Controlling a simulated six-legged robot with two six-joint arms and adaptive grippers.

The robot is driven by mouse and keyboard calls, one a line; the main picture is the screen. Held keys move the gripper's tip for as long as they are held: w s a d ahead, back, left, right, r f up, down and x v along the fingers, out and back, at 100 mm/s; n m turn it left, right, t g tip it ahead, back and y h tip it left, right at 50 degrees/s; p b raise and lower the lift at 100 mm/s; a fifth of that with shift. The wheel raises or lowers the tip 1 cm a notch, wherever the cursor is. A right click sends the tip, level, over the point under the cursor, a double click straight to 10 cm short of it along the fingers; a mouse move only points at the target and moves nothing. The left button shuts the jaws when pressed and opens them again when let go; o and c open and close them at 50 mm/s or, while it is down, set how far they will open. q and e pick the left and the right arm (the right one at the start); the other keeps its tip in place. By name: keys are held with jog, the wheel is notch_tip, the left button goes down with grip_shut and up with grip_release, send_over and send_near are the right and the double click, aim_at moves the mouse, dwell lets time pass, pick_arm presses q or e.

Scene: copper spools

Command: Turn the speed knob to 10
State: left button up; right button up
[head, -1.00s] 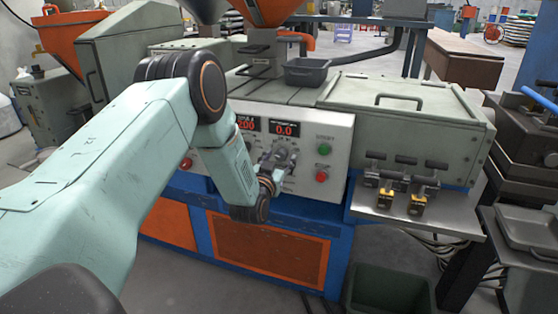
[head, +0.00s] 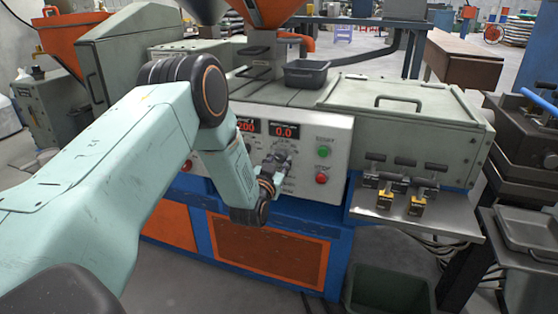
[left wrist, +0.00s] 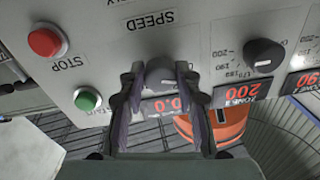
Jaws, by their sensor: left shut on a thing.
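The speed knob (left wrist: 161,72) is a dark round knob on the pale control panel. In the left wrist view, which shows the panel upside down, it sits beside the printed word SPEED. My left gripper (left wrist: 160,80) is shut on the knob, with one finger on each side. In the head view my left gripper (head: 281,157) is at the panel, below the red speed display (head: 284,131), which reads 0.0. That display also shows in the left wrist view (left wrist: 168,106), partly covered by a finger. My right gripper is not in view.
A green START button (head: 323,152) and a red STOP button (head: 321,177) are right of the gripper. Another knob (left wrist: 264,55) is near a display (left wrist: 240,90) reading 200. A steel shelf (head: 455,222) with handled tools juts out at the right.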

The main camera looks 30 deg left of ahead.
pick_arm(q)
jog(key=m+p, duration=0.1)
jog(key=m, duration=0.1)
jog(key=shift+r+m+p, duration=0.1)
jog(key=shift+m+p, duration=0.9)
jog(key=shift+m, duration=0.5)
jog(key=o, duration=1.1)
jog(key=shift+o, duration=0.2)
jog(key=shift+s, duration=0.1)
jog(key=v, duration=1.1)
jog(key=shift+s, duration=0.4)
jog(key=shift+f, duration=0.2)
